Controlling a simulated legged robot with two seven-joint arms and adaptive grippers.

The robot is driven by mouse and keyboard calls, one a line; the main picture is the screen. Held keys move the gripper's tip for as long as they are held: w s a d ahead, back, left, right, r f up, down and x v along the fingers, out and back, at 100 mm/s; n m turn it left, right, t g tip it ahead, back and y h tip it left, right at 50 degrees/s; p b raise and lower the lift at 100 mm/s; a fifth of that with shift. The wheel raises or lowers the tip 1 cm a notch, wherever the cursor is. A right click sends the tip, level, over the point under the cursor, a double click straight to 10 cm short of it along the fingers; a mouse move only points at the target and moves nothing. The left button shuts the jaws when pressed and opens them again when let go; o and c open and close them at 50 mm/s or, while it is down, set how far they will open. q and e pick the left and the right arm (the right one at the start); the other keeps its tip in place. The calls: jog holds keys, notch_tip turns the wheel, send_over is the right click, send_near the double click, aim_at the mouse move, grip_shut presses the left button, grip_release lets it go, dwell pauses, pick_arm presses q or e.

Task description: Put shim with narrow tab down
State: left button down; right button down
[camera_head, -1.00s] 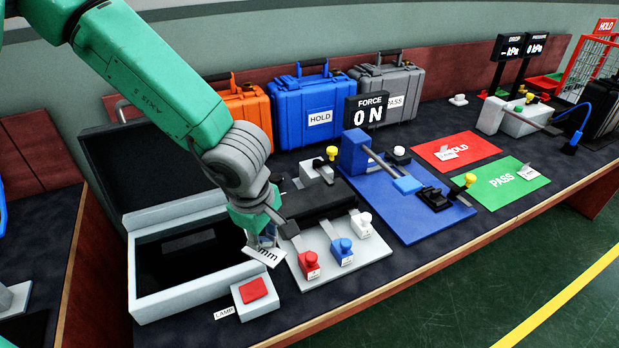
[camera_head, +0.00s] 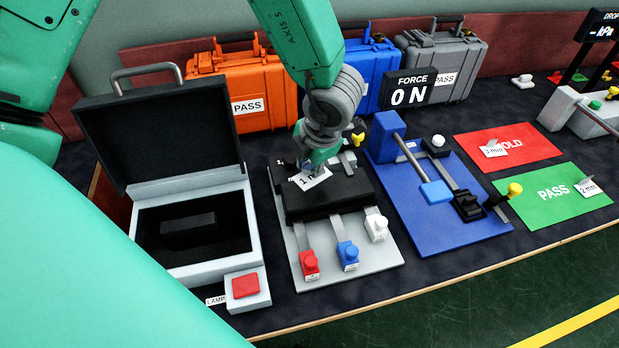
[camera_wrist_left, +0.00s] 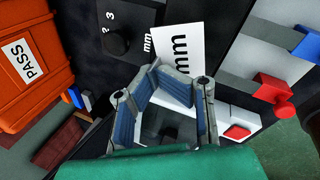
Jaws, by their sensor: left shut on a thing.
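My left gripper (camera_head: 309,166) is shut on the shim with a white "1 mm" label (camera_head: 314,179). It is over the back part of a black block (camera_head: 325,205) on a light grey plate (camera_head: 382,254). In the left wrist view the fingers (camera_wrist_left: 165,92) are at the lower middle, with the label (camera_wrist_left: 181,55) reading "mm" beyond them. The shim's narrow tab cannot be made out, and I cannot tell whether the shim touches the block. My right gripper is not in view.
Red, blue (camera_head: 347,251) and white knobs line the plate's front. A blue force fixture (camera_head: 430,215) stands to the right. Labelled shims lie on the red HOLD mat (camera_head: 530,145) and green PASS mat (camera_head: 550,213). An open foam-lined case (camera_head: 255,215) is left.

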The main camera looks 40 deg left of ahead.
aim_at(309, 179)
pick_arm(q)
jog(key=shift+w+d+f, duration=0.1)
jog(key=shift+w+f, duration=0.05)
jog(key=shift+f, duration=0.3)
jog(key=f, duration=0.3)
jog(key=shift+d+f+b, duration=0.1)
jog(key=shift+d+b, duration=0.2)
jog(key=shift+b, duration=0.1)
jog(key=shift+a, duration=0.1)
jog(key=shift+a, duration=0.1)
jog(key=c, duration=1.8)
grip_release()
jog(key=shift+c, duration=0.2)
